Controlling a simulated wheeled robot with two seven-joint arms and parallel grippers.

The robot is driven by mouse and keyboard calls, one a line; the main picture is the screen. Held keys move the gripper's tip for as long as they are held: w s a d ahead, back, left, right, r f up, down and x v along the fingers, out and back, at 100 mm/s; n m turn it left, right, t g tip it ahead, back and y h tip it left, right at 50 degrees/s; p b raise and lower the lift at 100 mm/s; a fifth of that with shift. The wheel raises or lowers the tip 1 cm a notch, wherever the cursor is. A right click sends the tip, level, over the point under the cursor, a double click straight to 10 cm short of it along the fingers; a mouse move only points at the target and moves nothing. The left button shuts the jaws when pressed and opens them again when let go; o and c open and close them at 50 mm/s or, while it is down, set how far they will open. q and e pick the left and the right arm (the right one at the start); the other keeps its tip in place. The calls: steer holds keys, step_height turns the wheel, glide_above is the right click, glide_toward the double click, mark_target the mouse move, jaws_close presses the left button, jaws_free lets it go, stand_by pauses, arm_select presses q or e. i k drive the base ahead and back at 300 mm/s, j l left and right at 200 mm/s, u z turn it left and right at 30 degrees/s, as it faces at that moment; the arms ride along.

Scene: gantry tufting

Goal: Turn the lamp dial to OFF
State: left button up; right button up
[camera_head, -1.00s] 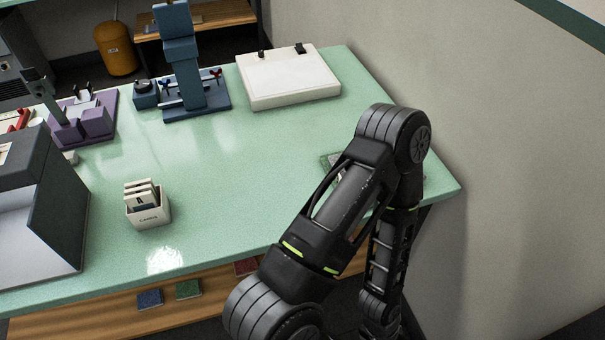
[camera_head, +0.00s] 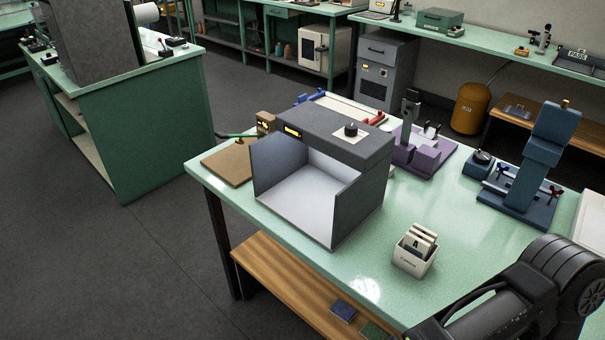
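A grey open-fronted booth (camera_head: 376,170) with a pale interior stands on the green table (camera_head: 390,282). A black round knob (camera_head: 351,129), likely the lamp dial, sits on a white plate on the booth's top, toward its right end. Its pointer and any lettering are too small to read. A small lit yellow label (camera_head: 292,131) is on the booth's upper front edge. Part of my arm crosses the lower right corner, well apart from the booth. Neither of my grippers is in view.
A white card holder (camera_head: 413,262) stands right of the booth. A purple fixture (camera_head: 420,152) and a blue stand (camera_head: 541,165) with a small dial box (camera_head: 478,168) are behind. A brown board (camera_head: 228,164) lies left. Dark floor is clear at front left.

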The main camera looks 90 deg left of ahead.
mark_target(350, 130)
steer(key=u, duration=2.75)
steer(key=k+j+z, duration=0.1)
steer(key=z, duration=0.25)
steer(key=j, duration=0.1)
